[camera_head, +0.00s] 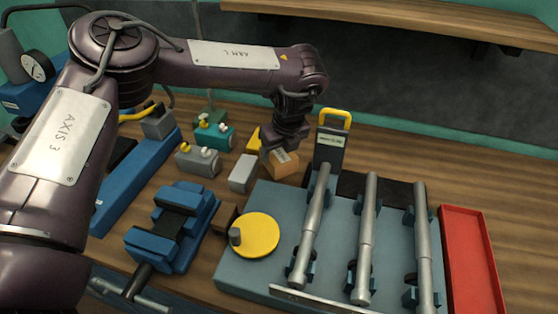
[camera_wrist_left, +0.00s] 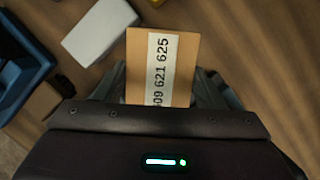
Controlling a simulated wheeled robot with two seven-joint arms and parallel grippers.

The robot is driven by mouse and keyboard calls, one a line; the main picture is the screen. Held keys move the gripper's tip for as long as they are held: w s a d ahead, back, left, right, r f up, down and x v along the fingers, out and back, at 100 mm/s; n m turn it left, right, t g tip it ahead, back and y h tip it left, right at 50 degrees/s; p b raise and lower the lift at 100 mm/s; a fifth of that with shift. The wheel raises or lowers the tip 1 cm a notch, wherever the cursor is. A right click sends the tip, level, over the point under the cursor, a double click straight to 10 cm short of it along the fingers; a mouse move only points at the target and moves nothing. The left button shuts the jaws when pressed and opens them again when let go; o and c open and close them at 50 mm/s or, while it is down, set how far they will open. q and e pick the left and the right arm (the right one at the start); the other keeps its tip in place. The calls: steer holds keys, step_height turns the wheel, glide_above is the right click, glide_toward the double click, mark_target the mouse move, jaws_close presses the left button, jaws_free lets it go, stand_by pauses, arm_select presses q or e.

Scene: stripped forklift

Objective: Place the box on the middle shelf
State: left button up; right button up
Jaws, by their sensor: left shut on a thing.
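The box (camera_head: 285,168) is small and orange-brown, with a white number label that shows in the left wrist view (camera_wrist_left: 145,60). My left gripper (camera_head: 282,152) is shut on the box, with fingers on both of its sides in the left wrist view (camera_wrist_left: 160,92). The box is over the workbench, and I cannot tell whether it touches the wood. A wooden shelf (camera_head: 400,18) runs along the wall at the top right of the head view. I cannot tell whether it is the middle one. My right gripper is out of view.
A grey block (camera_head: 243,173) lies left of the box. A dark case with a yellow handle (camera_head: 329,150) stands just right. A grey fixture plate (camera_head: 240,285) holds silver cylinders. A blue vise (camera_head: 175,235) and a red tray (camera_head: 470,260) flank it. Bare wood lies behind.

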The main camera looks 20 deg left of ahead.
arm_select(q)
steer(key=shift+f+p, duration=0.4)
steer(key=shift+f, duration=2.05)
steer(key=shift+f, duration=0.1)
steer(key=o, duration=1.2)
steer(key=shift+c, duration=0.2)
